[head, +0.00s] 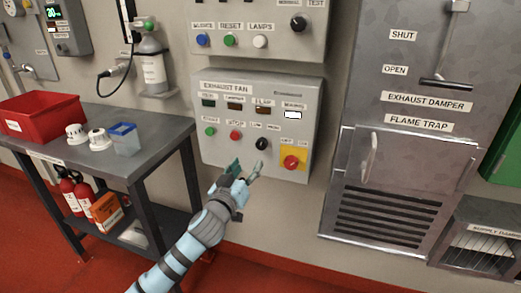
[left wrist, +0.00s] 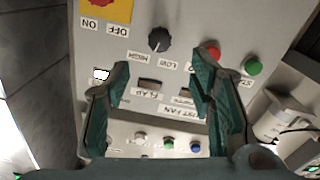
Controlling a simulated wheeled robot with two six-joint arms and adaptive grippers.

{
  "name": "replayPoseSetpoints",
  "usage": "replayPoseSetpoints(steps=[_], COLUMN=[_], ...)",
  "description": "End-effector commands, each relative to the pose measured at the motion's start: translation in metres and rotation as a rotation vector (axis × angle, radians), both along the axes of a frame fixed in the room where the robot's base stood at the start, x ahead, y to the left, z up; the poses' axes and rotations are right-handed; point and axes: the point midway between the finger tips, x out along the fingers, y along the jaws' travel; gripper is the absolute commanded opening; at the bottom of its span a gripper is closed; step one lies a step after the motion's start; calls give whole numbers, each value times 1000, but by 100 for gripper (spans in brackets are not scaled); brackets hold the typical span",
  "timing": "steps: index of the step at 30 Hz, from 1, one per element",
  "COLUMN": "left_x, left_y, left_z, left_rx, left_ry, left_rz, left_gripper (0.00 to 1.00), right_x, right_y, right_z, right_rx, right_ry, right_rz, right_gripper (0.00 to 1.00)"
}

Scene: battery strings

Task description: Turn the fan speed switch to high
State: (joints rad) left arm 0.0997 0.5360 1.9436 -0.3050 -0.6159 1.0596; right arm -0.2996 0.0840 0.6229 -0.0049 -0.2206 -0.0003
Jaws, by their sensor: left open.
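The fan speed switch is a black round knob (head: 262,143) under small LOW and HIGH labels on the grey exhaust fan panel (head: 215,150). In the left wrist view the panel appears upside down, and the knob (left wrist: 159,39) shows just beyond and between my fingertips. Which label its pointer faces is too small to tell for sure. My left gripper (head: 247,169) is open and empty, just below the knob and apart from it in the head view. Its two green fingers (left wrist: 162,62) are spread wide in the left wrist view. My right gripper is not in view.
A red emergency knob on a yellow plate (head: 293,161) sits right of the switch. Red (head: 234,135) and green (head: 210,131) buttons sit to its left. A table (head: 150,150) with a red bin (head: 40,115) stands at left. A grey damper cabinet (head: 375,80) stands at right.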

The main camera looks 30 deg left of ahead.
Motion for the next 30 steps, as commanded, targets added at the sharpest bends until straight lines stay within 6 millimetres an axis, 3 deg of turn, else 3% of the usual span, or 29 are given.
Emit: replayPoseSetpoints(steps=[9,15,26,30], left_x=[83,119,129,129], left_y=[22,31,34,34], left_z=[-1,-1,0,0], left_rx=[-1,2,4,4], left_ry=[-1,0,0,1], left_rz=[0,-1,-2,-2], left_gripper=[50,50,50,29], right_x=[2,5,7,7], right_y=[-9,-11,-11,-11], right_z=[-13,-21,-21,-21], right_rx=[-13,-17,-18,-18], right_ry=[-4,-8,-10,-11], right_rz=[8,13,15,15], right_gripper=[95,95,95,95])
